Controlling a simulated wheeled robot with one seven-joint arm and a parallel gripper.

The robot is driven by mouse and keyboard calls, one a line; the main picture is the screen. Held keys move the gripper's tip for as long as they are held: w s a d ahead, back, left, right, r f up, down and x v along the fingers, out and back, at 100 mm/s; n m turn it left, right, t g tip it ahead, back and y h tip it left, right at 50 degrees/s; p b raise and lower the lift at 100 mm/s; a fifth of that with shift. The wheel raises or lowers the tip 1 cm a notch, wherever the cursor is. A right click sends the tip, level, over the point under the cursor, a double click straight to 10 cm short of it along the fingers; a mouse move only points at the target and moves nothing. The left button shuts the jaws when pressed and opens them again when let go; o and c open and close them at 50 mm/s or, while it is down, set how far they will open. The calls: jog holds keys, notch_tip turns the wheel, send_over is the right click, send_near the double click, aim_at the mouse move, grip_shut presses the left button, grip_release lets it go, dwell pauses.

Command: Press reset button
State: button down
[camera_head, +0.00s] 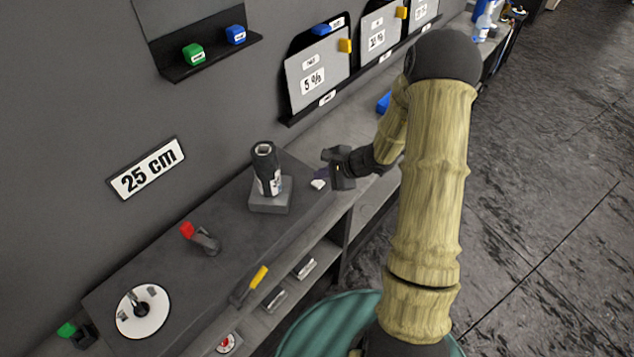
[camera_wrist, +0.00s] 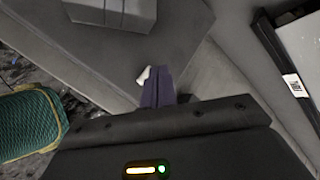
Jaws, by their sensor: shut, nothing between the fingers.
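My gripper (camera_head: 321,174) is at the end of the bamboo-look arm, over the right end of the grey bench. Its dark purple fingers are shut together and empty, and they also show in the wrist view (camera_wrist: 157,86). A small white piece (camera_head: 318,184) is right by the fingertips; it shows beside them in the wrist view (camera_wrist: 143,76). I cannot tell whether they touch. No label reading reset is legible. A round white-and-red control (camera_head: 228,343) sits low on the bench front, away from my gripper. I cannot tell which part is the reset button.
A dark roll stands upright on a grey block (camera_head: 270,196) left of my gripper. A red-tipped lever (camera_head: 203,238), a yellow-handled tool (camera_head: 250,285) and a white disc (camera_head: 142,311) are on the bench. Wall panels (camera_head: 318,75) hang behind. Open floor lies right.

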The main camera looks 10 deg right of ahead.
aim_at(322, 184)
jog(key=shift+f+b, duration=0.85)
jog(key=shift+b, duration=0.6)
dwell(0.8)
dwell(0.3)
jog(key=shift+r+p, duration=0.4)
jog(key=shift+r, duration=0.5)
jog(key=shift+r, duration=0.1)
jog(key=shift+r+p, duration=1.55)
jog(key=shift+r, duration=0.9)
